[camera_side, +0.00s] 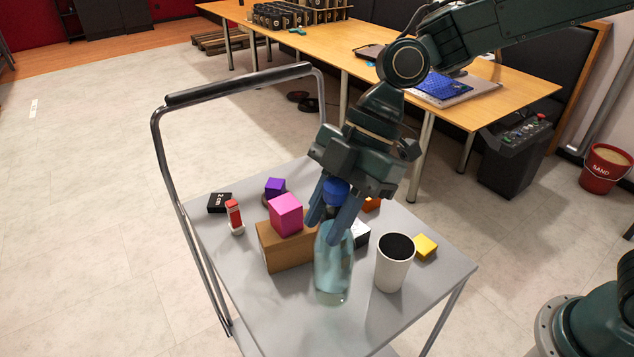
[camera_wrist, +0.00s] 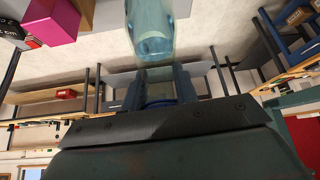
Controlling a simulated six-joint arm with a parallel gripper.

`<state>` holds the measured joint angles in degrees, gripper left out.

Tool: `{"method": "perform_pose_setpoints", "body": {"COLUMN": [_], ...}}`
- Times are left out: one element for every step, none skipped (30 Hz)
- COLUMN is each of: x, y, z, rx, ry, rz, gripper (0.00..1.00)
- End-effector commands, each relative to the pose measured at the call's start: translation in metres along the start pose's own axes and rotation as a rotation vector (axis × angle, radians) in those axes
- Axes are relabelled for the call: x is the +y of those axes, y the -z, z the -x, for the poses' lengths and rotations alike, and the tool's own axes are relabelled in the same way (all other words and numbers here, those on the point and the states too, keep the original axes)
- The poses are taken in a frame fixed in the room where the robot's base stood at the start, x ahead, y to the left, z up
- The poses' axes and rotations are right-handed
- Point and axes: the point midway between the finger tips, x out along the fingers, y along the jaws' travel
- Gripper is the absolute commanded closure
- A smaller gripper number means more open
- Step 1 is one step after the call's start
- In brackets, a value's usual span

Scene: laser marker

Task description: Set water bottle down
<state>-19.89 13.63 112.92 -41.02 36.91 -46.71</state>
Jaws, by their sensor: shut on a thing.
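The water bottle (camera_side: 333,268) is clear, pale blue-green, with a blue cap (camera_side: 336,190). It is upright over the front part of the grey cart top (camera_side: 272,308). I cannot tell whether its base touches the cart top. My gripper (camera_side: 334,222) points down from above and is shut on the bottle's upper part, a finger on each side. In the wrist view the bottle (camera_wrist: 152,32) runs out of the top edge between my fingers.
A white cup (camera_side: 394,266) stands close right of the bottle, with a yellow cube (camera_side: 425,246) behind it. A brown box (camera_side: 285,248) bearing a magenta cube (camera_side: 285,214) is left. A red-and-white object (camera_side: 235,217) stands farther left. The cart's front-left surface is clear.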

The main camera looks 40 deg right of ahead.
Motion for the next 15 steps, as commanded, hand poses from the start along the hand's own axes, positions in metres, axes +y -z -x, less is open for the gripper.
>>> {"method": "perform_pose_setpoints", "body": {"x": [0.001, 0.001, 0.001, 0.001, 0.001, 0.001, 0.001, 0.001, 0.0, 0.0, 0.0, 0.0, 0.0, 0.0, 0.0], "y": [0.001, 0.001, 0.001, 0.001, 0.0, -0.001, -0.002, -0.003, -0.005, -0.006, -0.008, -0.01, -0.012, -0.014, -0.016], "z": [0.001, 0.001, 0.001, 0.0, 0.0, -0.002, -0.003, -0.005, -0.008, -0.011, -0.013, -0.017, -0.02, -0.023, -0.026], "rx": [0.003, 0.003, 0.003, 0.003, 0.002, 0.002, 0.002, 0.002, 0.002, 0.002, 0.001, 0.002, 0.002, 0.002, 0.002], "ry": [-0.003, -0.003, -0.003, -0.003, -0.003, -0.002, -0.002, -0.002, -0.002, -0.001, 0.0, 0.0, -0.001, -0.001, 0.0], "rz": [0.003, 0.003, 0.003, 0.003, 0.003, 0.003, 0.002, 0.002, 0.001, 0.001, 0.001, 0.002, 0.001, 0.001, 0.001], "gripper": [1.0, 1.0, 1.0, 1.0, 1.0, 1.0, 1.0, 1.0, 1.0, 1.0, 1.0, 1.0, 1.0, 1.0, 1.0]}}
